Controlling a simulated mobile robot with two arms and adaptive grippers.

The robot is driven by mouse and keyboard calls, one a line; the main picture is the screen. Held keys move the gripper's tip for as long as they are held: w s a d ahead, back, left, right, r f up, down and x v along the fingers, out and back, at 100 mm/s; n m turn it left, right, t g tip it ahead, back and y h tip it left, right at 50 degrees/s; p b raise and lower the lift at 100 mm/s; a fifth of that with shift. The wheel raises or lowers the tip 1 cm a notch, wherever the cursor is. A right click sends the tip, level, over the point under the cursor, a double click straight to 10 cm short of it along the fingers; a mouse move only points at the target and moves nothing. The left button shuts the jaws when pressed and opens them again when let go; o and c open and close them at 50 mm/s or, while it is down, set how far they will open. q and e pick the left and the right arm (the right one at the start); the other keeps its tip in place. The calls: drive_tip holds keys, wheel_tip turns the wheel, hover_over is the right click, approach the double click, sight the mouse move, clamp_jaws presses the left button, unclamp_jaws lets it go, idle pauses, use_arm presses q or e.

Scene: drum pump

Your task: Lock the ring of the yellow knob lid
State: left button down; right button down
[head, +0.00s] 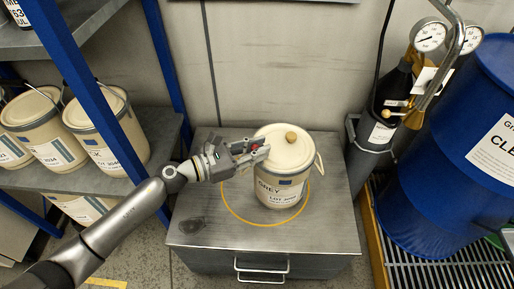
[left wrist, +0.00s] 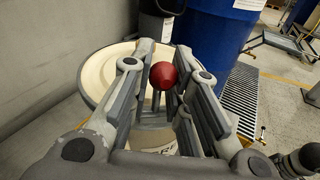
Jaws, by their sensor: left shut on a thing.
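A cream pail (head: 283,188) labelled GREY stands upright on the metal cabinet top, inside a yellow circle. Its cream lid (head: 272,150) carries a tan-yellow knob (head: 291,137). My left gripper (head: 262,149) reaches in from the left at the lid's left edge. It is shut on a red ball (left wrist: 162,75), which shows between its fingers in the left wrist view. The ball is at the lid's rim; what it is fixed to, and most of the ring, is hidden by the fingers. The lid also shows in the left wrist view (left wrist: 98,75). My right gripper is out of view.
The grey cabinet top (head: 335,215) is clear around the pail. A shelf with several similar pails (head: 105,125) and blue posts stands at the left. A dark cylinder with gauges (head: 430,36) and a blue drum (head: 440,160) stand at the right. A wall is behind.

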use_arm(q)
drive_tip(key=c, duration=1.6)
unclamp_jaws()
drive_tip(key=v, duration=1.2)
drive_tip(key=shift+o, duration=0.2)
